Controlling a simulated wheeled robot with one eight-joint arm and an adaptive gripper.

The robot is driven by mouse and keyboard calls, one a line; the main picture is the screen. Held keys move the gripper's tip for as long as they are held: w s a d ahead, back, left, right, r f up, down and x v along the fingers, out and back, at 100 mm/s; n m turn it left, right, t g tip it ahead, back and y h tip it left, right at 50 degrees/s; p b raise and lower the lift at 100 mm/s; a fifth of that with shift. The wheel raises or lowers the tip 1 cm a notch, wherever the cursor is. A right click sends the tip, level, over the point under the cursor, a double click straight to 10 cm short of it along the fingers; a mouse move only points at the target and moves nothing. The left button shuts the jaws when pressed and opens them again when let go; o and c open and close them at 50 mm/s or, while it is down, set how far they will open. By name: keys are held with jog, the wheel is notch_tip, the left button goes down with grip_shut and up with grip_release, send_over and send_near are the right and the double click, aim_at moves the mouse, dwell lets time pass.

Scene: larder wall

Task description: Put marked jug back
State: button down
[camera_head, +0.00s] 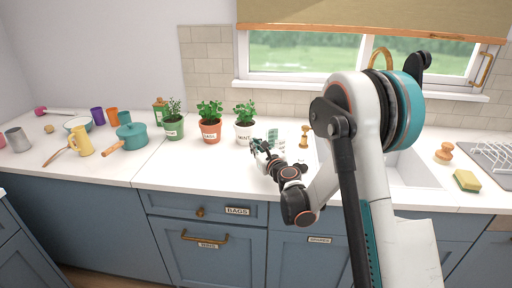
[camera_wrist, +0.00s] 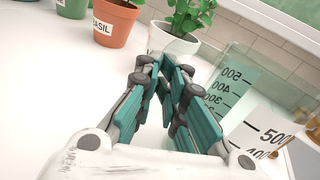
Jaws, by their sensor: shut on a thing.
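The marked jug (camera_wrist: 262,75) is clear, with dark number scales on pale panels, at the right of the wrist view. In the head view it is a small pale shape with scale panels (camera_head: 272,134) on the counter by the white pot, partly behind my gripper. My gripper (camera_wrist: 160,66) is at the jug's left side, fingers drawn together and shut on it. The gripped part is hidden between the fingers. In the head view my gripper (camera_head: 257,147) reaches the jug from the front. I cannot tell whether the jug touches the counter.
Labelled herb pots stand behind: a green pot (camera_head: 174,130), a terracotta basil pot (camera_head: 210,132) and a white pot (camera_head: 244,134). A brass tap-like item (camera_head: 304,137) stands to the right, before the sink (camera_head: 405,168). A teal pan (camera_head: 132,136) and mugs are left. Counter (camera_head: 185,165) in front is clear.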

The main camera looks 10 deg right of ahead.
jog(key=c, duration=1.7)
grip_release()
jog(key=shift+o, duration=0.2)
jog(key=shift+r, duration=0.1)
